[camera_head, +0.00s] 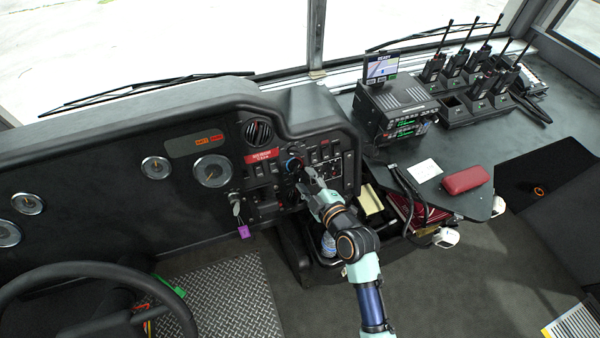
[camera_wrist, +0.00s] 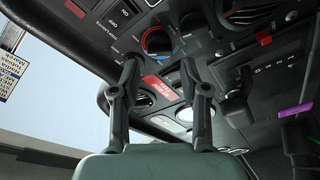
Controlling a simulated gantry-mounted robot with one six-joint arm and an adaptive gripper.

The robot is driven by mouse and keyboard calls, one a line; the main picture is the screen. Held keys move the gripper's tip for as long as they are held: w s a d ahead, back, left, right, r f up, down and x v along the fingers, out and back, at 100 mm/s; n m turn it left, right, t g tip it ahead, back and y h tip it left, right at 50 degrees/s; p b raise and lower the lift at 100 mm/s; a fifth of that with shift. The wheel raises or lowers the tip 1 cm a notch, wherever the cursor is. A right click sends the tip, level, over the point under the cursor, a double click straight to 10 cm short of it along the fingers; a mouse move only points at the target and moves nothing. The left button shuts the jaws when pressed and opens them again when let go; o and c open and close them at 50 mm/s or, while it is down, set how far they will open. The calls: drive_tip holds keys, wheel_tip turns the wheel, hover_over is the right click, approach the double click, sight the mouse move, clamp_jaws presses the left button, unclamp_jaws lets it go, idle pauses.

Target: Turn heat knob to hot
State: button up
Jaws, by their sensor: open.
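The heat knob (camera_head: 293,165) is a round black dial with a blue arc, on the dashboard's centre panel (camera_head: 268,187). In the wrist view the heat knob (camera_wrist: 158,43) has a red and blue ring, just beyond my fingertips. My gripper (camera_head: 307,180) is in front of the panel, close to the knob's lower right. In the wrist view my gripper (camera_wrist: 160,64) has its two fingers spread apart, with nothing held between them. The fingers appear apart from the knob, but the exact gap is hard to tell. The knob's pointer setting is too small to read.
Rows of switches (camera_head: 318,154) lie right of the knob, with a round vent (camera_head: 257,132) above left. A key with a purple tag (camera_head: 244,231) hangs at lower left. A radio (camera_head: 398,108) and several handheld radios stand on the right counter (camera_head: 522,112).

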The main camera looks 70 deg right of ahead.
sight(298, 169)
drive_tip(key=x, duration=0.4)
drive_tip(key=shift+w+d+f, duration=0.1)
drive_tip(key=shift+w+d, duration=0.1)
drive_tip(key=shift+w, duration=0.1)
drive_tip(key=shift+c, duration=0.4)
clamp_jaws()
